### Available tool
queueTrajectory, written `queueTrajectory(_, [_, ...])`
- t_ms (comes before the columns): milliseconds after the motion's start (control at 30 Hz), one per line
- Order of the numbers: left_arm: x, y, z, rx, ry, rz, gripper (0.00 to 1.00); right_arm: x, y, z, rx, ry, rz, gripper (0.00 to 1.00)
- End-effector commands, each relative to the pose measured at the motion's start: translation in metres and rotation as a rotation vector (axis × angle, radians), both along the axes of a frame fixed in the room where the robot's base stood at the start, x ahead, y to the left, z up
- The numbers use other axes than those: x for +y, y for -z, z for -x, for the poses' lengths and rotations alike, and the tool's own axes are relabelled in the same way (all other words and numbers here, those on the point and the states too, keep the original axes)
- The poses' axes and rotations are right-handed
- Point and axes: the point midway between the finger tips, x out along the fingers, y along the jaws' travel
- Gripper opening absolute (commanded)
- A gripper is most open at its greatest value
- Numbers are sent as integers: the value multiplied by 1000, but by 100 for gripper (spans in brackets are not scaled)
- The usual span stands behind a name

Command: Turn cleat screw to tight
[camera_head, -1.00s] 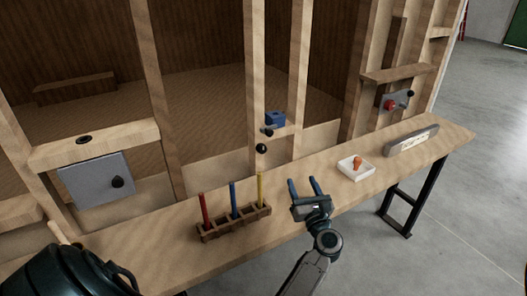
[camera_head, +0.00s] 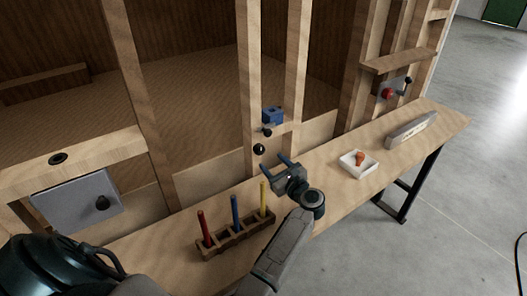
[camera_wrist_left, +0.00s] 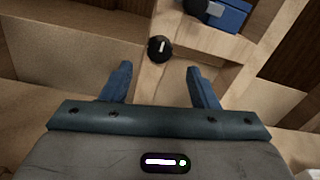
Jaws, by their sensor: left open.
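A black round knob with a pale line mark (camera_head: 259,149) is on the wooden upright above the bench; it looks like the cleat screw. In the left wrist view the knob (camera_wrist_left: 160,48) shows just beyond the fingertips, centred between them, its mark near upright. A blue block (camera_head: 272,115) with a dark knob (camera_head: 267,131) below it is mounted above it; the blue block also shows in the wrist view (camera_wrist_left: 225,14). My left gripper (camera_head: 276,160) is open and empty, its fingers pointing at the upright, just short of the knob. My right gripper is out of view.
A wooden rack (camera_head: 236,238) with red, blue and yellow tools stands on the bench (camera_head: 330,185), left of my left arm. A white tray (camera_head: 358,165) with an orange item and a grey level-like bar (camera_head: 411,131) lie to the right. A grey panel (camera_head: 78,203) is at left.

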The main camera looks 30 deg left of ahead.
Motion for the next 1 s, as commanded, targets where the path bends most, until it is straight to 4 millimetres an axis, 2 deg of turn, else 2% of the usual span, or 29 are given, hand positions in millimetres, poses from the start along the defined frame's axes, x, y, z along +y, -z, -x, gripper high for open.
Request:
queueTrajectory(100, [23,-4,-10,1,-1,-4,54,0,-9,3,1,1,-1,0])
queueTrajectory(300, [47,-2,-22,1,1,-2,54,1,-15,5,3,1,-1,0])
queueTrajectory(467, [55,-1,-26,0,1,0,54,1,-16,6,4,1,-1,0])
queueTrajectory(700, [55,0,-26,0,1,0,54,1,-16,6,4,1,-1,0])
queueTrajectory(733, [55,0,-26,0,1,0,52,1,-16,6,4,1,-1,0])
queueTrajectory(933, [55,0,-26,0,1,0,13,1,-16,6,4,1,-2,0])
queueTrajectory(1000, [55,0,-26,0,1,0,10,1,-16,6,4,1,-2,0])
